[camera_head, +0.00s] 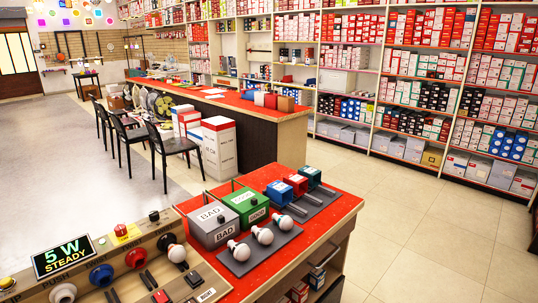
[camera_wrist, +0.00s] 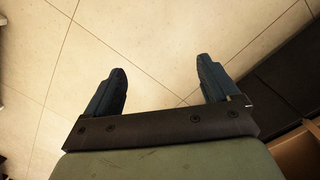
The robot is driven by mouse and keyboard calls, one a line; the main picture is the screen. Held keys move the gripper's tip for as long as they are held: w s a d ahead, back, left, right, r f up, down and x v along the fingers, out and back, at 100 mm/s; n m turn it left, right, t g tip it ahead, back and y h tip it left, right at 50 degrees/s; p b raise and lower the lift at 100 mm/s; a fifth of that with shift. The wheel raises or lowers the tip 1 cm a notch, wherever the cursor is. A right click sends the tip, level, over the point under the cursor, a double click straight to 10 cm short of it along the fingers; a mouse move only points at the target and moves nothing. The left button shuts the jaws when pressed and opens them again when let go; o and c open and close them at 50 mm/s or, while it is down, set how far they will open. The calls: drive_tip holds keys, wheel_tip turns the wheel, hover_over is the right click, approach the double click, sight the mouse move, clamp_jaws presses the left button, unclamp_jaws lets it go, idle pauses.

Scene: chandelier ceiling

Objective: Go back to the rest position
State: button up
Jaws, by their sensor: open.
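My gripper (camera_wrist: 162,88) shows in the wrist view. Its two dark blue fingers stand wide apart with nothing between them. Below and beyond it is the pale tiled floor (camera_wrist: 160,40). The gripper and arm do not show in the head view. In the head view, a red-topped counter (camera_head: 345,203) stands at the front. On it are a grey box marked BAD (camera_head: 212,226), a green box (camera_head: 247,204), and a grey tray (camera_head: 238,268) with several white bulbs.
Blue and red blocks (camera_head: 296,184) sit at the counter's far end. A dark edge (camera_wrist: 285,90) is at right in the wrist view. Floor right of the counter is clear.

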drive_tip(key=s+a+g, duration=0.2)
drive_tip(key=s+a, duration=0.4)
drive_tip(key=s, duration=0.2)
drive_tip(key=s+a+r+g, duration=0.1)
drive_tip(key=s+a+g, duration=0.2)
drive_tip(key=s+a, duration=0.3)
drive_tip(key=s, duration=0.3)
drive_tip(key=shift+a+m+y, duration=0.2)
drive_tip(key=shift+m+y, duration=0.1)
drive_tip(key=shift+m, duration=0.1)
drive_tip(key=shift+s+r, duration=0.1)
